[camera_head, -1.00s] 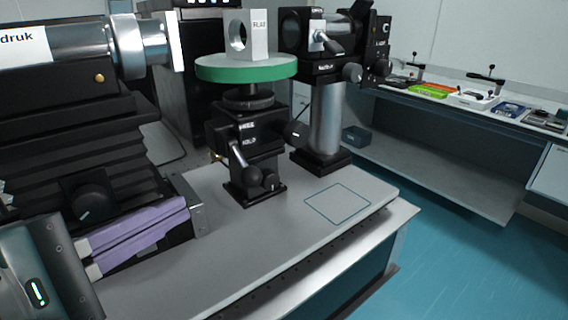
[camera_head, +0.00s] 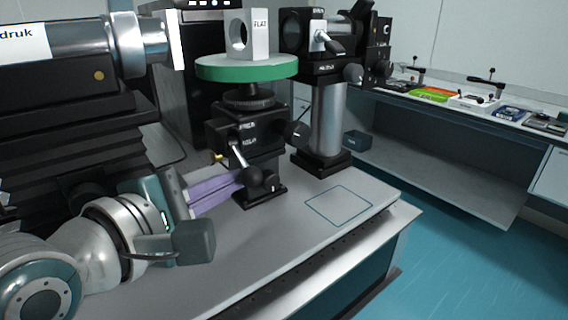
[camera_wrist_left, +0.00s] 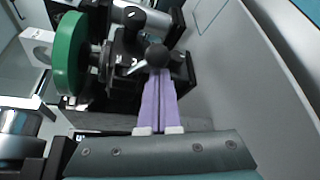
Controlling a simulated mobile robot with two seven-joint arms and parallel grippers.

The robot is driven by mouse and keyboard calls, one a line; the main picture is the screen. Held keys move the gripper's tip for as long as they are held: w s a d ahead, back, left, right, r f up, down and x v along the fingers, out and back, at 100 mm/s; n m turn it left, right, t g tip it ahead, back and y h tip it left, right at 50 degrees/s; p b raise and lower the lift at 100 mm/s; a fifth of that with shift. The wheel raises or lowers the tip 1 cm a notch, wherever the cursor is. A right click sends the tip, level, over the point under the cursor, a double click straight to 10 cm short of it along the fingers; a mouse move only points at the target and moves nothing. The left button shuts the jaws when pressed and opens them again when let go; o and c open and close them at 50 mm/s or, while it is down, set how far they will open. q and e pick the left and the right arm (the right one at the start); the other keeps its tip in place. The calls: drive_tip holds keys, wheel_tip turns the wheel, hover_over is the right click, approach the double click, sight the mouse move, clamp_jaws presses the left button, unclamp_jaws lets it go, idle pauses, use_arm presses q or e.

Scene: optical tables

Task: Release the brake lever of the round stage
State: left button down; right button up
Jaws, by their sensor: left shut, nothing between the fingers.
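The round stage has a green-rimmed disc (camera_head: 247,68) on a black post and block. A brake lever (camera_head: 240,160), a silver rod slanting down to a black ball, is on the front of the block. In the left wrist view the lever's black ball (camera_wrist_left: 156,55) shows just beyond the fingertips. My left gripper (camera_head: 238,178) has purple fingers, shut and empty, reaching in from the left at the lever's lower end. In the left wrist view the fingertips (camera_wrist_left: 160,72) are close to the ball; I cannot tell whether they touch. My right gripper is not in view.
A white block marked FLAT (camera_head: 260,35) stands on the disc. A silver column (camera_head: 327,118) with a black optic stands to the right. A large black instrument (camera_head: 60,120) is at left. The table (camera_head: 290,220) is clear at front right, around an outlined square (camera_head: 338,205).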

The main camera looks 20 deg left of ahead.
sight(249, 166)
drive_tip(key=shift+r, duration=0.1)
use_arm(q)
drive_tip(key=r+n+g+h+p, duration=0.1)
drive_tip(key=n+p, duration=0.1)
drive_tip(key=p, duration=0.2)
drive_tip(key=d+r+n+g+h+p, duration=0.1)
drive_tip(key=n+p, duration=0.1)
drive_tip(key=p, duration=0.3)
drive_tip(key=s+r+n+g+h+p, duration=0.1)
drive_tip(key=n+g+p, duration=0.1)
drive_tip(key=p, duration=0.2)
drive_tip(key=shift+d+r, duration=0.15)
drive_tip(key=shift+r, duration=0.1)
drive_tip(key=shift+r+p, duration=0.85)
drive_tip(key=shift+p, duration=0.35)
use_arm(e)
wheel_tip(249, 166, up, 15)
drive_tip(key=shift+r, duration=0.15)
